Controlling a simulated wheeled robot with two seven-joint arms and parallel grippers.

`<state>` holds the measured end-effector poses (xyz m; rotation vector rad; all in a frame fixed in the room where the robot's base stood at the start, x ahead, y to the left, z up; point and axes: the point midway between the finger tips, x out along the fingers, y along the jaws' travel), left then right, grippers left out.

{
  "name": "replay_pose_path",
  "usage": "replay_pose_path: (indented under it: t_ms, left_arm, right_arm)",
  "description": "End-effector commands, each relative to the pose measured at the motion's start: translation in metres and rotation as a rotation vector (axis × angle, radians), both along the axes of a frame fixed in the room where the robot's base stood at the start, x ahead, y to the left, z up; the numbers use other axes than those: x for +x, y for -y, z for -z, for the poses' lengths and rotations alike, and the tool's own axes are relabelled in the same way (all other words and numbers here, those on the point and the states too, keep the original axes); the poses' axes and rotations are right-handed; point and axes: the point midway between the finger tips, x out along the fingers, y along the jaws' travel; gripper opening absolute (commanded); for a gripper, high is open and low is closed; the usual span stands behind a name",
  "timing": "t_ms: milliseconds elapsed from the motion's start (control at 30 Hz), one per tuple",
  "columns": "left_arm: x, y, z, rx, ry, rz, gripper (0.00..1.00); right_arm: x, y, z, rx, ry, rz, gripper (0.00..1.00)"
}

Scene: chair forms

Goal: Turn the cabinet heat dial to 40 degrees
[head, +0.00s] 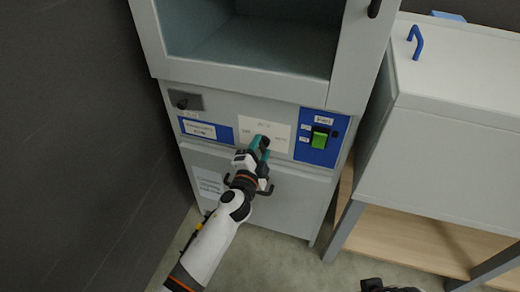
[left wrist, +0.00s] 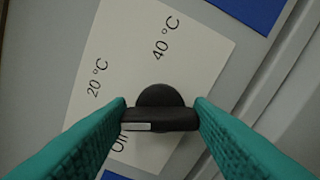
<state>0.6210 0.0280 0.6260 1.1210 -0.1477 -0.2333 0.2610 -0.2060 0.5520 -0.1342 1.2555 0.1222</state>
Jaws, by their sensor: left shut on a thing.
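The heat dial (left wrist: 160,97) is a black round knob with a bar grip, on a white label plate (left wrist: 190,60) on the cabinet front (head: 240,93). The plate reads Off, 20 °C and 40 °C. The white mark on the bar is at its left end in the left wrist view, on the side of the partly hidden Off text. My left gripper (left wrist: 160,118) has its teal fingers shut on both ends of the bar; in the head view it (head: 260,144) reaches the plate and mostly hides the dial. A dark part of my right gripper (head: 388,287) shows at the bottom edge.
A green switch (head: 320,138) on a blue panel is right of the dial plate.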

Motion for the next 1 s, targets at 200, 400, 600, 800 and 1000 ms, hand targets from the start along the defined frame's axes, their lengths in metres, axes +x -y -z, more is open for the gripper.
replay_pose_path:
  t_ms: [200, 400, 600, 800, 1000]
  left_arm:
    - [-0.0006, 0.0006, 0.0018, 0.2, 0.052, 0.002, 0.24]
    - [-0.0003, 0.0001, 0.0022, 0.384, 0.101, 0.001, 0.24]
    - [-0.0004, 0.0004, 0.0025, 0.566, 0.15, 0.002, 0.24]
    - [-0.0006, 0.0003, 0.0032, 0.751, 0.199, 0.002, 0.24]
    - [-0.0003, -0.0004, 0.0036, 0.937, 0.248, 0.001, 0.24]
  right_arm:
    - [0.0001, 0.0, 0.0004, 0.0, 0.001, 0.0, 0.36]
    - [0.0002, 0.0, -0.0002, 0.0, 0.001, 0.0, 0.36]
    - [0.0002, -0.0001, -0.0015, 0.0, 0.001, 0.0, 0.36]
    - [0.0002, -0.0001, -0.004, 0.0, 0.001, 0.0, 0.36]
    - [0.0002, -0.0001, -0.0074, 0.0, 0.001, 0.0, 0.36]
